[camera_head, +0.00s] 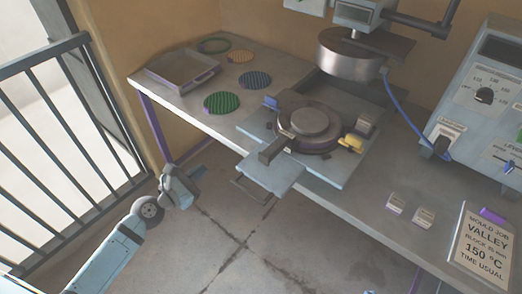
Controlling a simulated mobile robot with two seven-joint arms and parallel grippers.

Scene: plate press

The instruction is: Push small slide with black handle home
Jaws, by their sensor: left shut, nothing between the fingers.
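A small pale blue slide (270,175) juts out from the front of the press base (330,165), past the bench's front edge. A dark loop handle (252,192) shows below its outer end. A dark bar (277,151) lies at the slide's inner end, against the round mould (309,125). My left gripper (197,175) is shut and empty, to the left of the slide and apart from it, in front of the bench. My right gripper is not in view.
The upper press head (350,52) hangs above the bench. A tray (182,70) and several round discs, one green (221,103), lie at the back left. A control box (485,95) stands right; a sign (482,250) lies near the front edge. A railing (70,130) is at left.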

